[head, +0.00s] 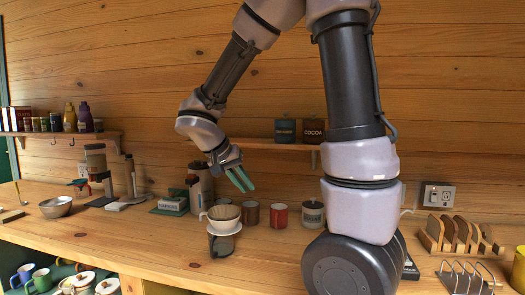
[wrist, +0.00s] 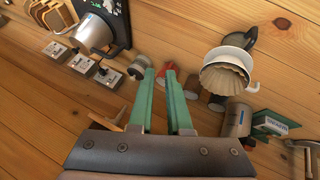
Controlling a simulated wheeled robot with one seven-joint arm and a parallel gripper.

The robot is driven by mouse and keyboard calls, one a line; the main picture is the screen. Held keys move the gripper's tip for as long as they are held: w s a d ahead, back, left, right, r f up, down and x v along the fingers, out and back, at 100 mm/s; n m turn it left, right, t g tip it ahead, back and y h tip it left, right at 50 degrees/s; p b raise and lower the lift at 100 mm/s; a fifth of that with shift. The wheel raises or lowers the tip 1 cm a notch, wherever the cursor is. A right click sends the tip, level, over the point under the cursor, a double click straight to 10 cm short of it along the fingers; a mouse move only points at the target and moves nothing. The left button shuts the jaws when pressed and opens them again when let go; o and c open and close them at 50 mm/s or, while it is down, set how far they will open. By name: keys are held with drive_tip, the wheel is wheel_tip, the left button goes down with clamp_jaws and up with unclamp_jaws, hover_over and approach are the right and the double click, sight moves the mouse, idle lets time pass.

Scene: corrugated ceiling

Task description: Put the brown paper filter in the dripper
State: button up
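The brown paper filter (head: 224,212) sits in the white dripper (head: 222,227), its fluted rim standing above the dripper's edge. The dripper rests on a dark server (head: 221,245) on the counter. In the wrist view the fluted filter (wrist: 226,80) and white dripper (wrist: 232,54) show at upper right, apart from my fingers. How deep the filter sits is not clear. My gripper (head: 241,179) is above and slightly right of the filter, its green fingers pointing down. In the wrist view my gripper (wrist: 162,85) is open, with a gap and nothing held between the fingers.
A brown cup (head: 250,213), a red cup (head: 279,215) and a grey canister (head: 312,214) stand right of the dripper. A metal bowl (head: 56,206) is far left.

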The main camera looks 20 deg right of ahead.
drive_tip(key=s+d+r+n+t+y, duration=0.1)
drive_tip(key=s+r+t+y, duration=0.3)
drive_tip(key=s+r+y, duration=0.4)
drive_tip(key=s+r, duration=0.4)
drive_tip(key=shift+s+y, duration=0.3)
drive_tip(key=shift+y, duration=0.1)
